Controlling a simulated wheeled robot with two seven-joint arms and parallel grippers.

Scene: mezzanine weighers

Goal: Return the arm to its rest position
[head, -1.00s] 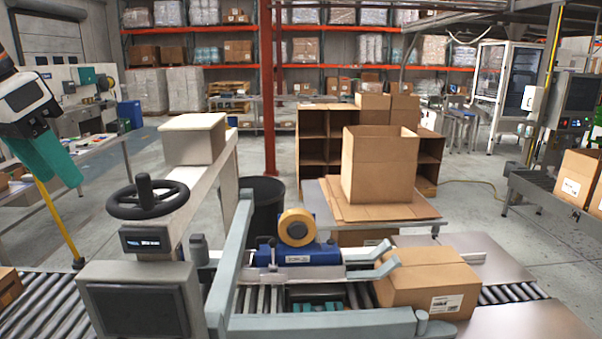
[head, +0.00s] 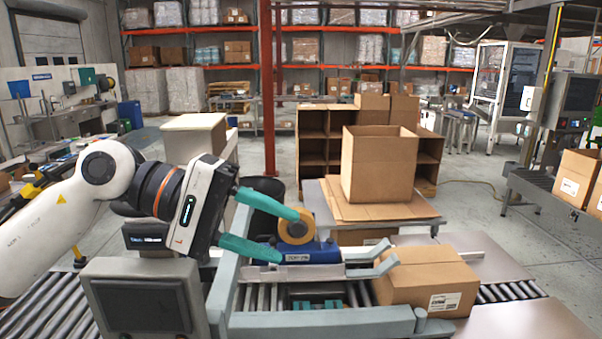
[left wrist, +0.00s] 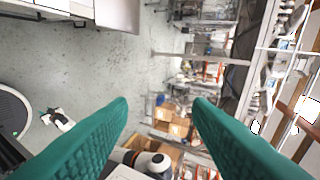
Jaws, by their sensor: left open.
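My left arm, white with a dark wrist, reaches in from the left in the head view. My left gripper (head: 288,238) has two teal fingers spread apart, with nothing held between them. In the head view its fingers overlap the blue tape head with its yellow tape roll (head: 296,227); I cannot tell how close they are in depth. The left wrist view shows both teal fingers (left wrist: 160,108) apart, with only distant floor and shelving between them. My right gripper does not show.
A grey screen box (head: 142,305) and the sealer's grey frame (head: 330,325) stand below the arm. A closed carton (head: 428,283) sits on the conveyor at right. An open carton (head: 379,165) stands on a table behind. Open floor lies beyond.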

